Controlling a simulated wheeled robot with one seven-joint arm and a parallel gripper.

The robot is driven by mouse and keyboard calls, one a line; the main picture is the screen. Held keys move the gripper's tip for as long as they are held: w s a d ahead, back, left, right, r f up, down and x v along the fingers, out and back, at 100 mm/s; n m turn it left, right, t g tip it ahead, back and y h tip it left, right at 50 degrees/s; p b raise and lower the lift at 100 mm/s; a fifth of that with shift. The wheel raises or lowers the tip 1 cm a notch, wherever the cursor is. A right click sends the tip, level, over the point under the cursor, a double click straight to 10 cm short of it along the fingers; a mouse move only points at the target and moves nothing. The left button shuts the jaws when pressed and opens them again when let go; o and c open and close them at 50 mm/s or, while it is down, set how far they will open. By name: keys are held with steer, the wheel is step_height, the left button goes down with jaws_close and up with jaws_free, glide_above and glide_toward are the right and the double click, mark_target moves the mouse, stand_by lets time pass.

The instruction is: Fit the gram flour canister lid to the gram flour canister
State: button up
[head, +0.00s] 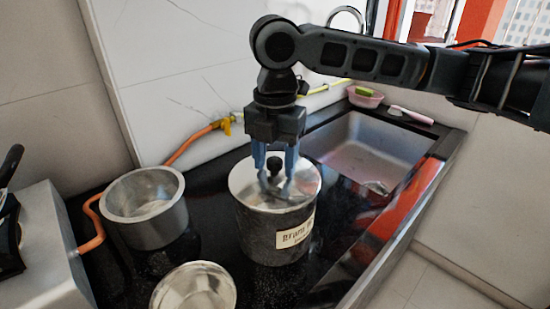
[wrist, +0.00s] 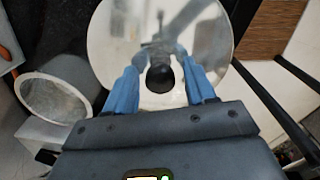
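The gram flour canister (head: 262,232) is a dark cylinder with a cream label, standing upright on the black counter. Its silvery round lid (head: 245,183) lies across the canister's top and looks about level; I cannot tell whether it is fully seated. The lid has a black knob (head: 274,166) at its middle. My gripper (head: 276,178) points down over the lid, with its blue fingers apart around the knob. In the wrist view the lid (wrist: 115,40) fills the upper middle, and the knob (wrist: 160,77) sits between the open fingers (wrist: 160,62) with gaps at both sides.
An open metal pot (head: 150,228) stands left of the canister, and another metal vessel (head: 195,290) is in front. A stove (head: 38,250) with an orange hose (head: 92,225) is at far left. A sink (head: 365,155) lies right, with a pink bowl (head: 366,99) behind.

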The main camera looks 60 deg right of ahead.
steer(key=shift+o, duration=0.5)
step_height(320, 180, up, 8)
steer(key=shift+f, duration=0.1)
stand_by(0.6)
